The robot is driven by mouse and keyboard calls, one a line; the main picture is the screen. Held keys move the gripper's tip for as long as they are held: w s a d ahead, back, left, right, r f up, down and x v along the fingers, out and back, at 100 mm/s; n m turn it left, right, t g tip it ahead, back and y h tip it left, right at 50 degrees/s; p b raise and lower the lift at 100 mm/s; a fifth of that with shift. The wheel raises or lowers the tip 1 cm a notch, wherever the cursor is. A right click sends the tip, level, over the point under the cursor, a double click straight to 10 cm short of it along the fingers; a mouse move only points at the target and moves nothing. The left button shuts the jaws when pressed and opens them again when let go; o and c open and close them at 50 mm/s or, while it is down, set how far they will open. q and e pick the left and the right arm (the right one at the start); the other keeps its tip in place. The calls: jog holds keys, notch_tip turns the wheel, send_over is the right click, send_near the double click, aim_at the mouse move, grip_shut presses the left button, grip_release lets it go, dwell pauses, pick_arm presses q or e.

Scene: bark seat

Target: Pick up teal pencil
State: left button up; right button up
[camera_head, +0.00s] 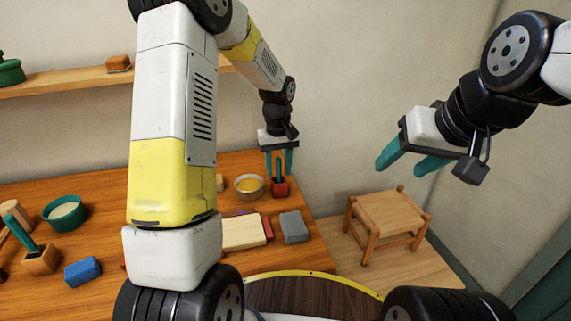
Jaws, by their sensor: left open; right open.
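A thin, dark teal upright stick (279,167), which looks like the teal pencil, stands in a small red block (280,188) near the right end of the table. My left gripper (278,165) points down over it with its teal fingers open, one on each side of the stick. I cannot tell whether the fingers touch it. Another teal stick (21,235) leans in a wooden block (41,260) at the far left. My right gripper (405,164) is open and empty in the air at the right, away from the table.
A bowl of yellow content (249,186) stands close left of the red block. A grey block (294,227) and a pale board (243,232) lie nearer. A teal bowl (64,214) and blue block (83,272) are at left. A wooden stool (388,217) stands right of the table.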

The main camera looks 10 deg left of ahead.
pick_arm(q)
jog(key=shift+f, duration=0.45)
jog(key=shift+c, duration=0.2)
grip_shut()
jog(key=shift+r, duration=0.15)
